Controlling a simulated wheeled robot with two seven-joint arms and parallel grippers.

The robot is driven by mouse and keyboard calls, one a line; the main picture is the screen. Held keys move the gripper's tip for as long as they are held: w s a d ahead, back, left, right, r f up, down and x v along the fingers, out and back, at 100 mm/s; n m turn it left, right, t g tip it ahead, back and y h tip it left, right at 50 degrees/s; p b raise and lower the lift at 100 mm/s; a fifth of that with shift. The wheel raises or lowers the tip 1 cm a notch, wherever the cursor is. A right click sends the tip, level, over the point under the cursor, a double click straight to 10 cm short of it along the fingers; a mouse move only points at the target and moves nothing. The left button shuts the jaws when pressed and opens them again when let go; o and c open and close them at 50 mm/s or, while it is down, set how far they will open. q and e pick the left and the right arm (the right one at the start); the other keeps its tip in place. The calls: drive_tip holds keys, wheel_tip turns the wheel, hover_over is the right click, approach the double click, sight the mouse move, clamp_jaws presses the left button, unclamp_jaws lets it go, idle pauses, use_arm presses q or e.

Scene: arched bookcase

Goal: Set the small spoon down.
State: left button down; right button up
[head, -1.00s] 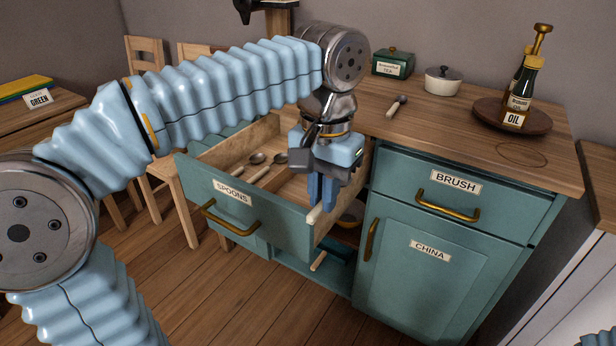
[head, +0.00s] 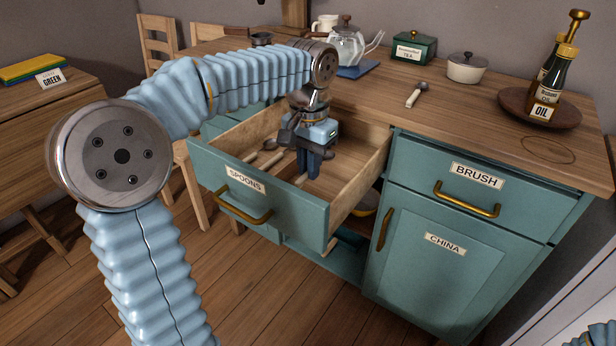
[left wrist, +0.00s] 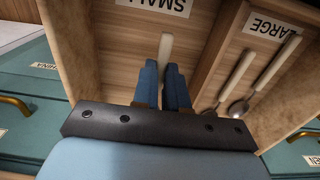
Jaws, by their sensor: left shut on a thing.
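My left gripper (head: 313,170) is shut on the small spoon and points down inside the open drawer marked SPOONS (head: 290,205). The spoon's pale handle (left wrist: 165,48) shows between the blue fingers in the left wrist view; its bowl is hidden. The fingers are over the compartment with the SMALL label (left wrist: 155,5). Whether the spoon touches the drawer floor I cannot tell. My right gripper is not in view.
Another spoon (head: 415,95) lies on the wooden counter. Near it stand a green tea box (head: 414,48), a white lidded pot (head: 466,68) and a round tray (head: 508,103) with bottles. The drawer walls stand close around my gripper.

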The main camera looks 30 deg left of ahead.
sight(308, 190)
use_arm(q)
drive_tip(key=f, duration=0.1)
drive_tip(key=f+b, duration=0.1)
drive_tip(key=f, duration=0.1)
drive_tip(key=shift+w+a+f+b, duration=0.3)
drive_tip(key=shift+a+f, duration=0.05)
drive_tip(key=shift+f, duration=0.2)
drive_tip(key=shift+f, duration=0.2)
drive_tip(key=c, duration=1.2)
unclamp_jaws()
drive_tip(key=shift+o, duration=0.2)
drive_tip(key=shift+r, duration=0.5)
wheel_tip(308, 190, up, 11)
drive_tip(key=p, duration=0.1)
drive_tip(key=shift+r+p, duration=0.2)
drive_tip(key=shift+p, duration=0.1)
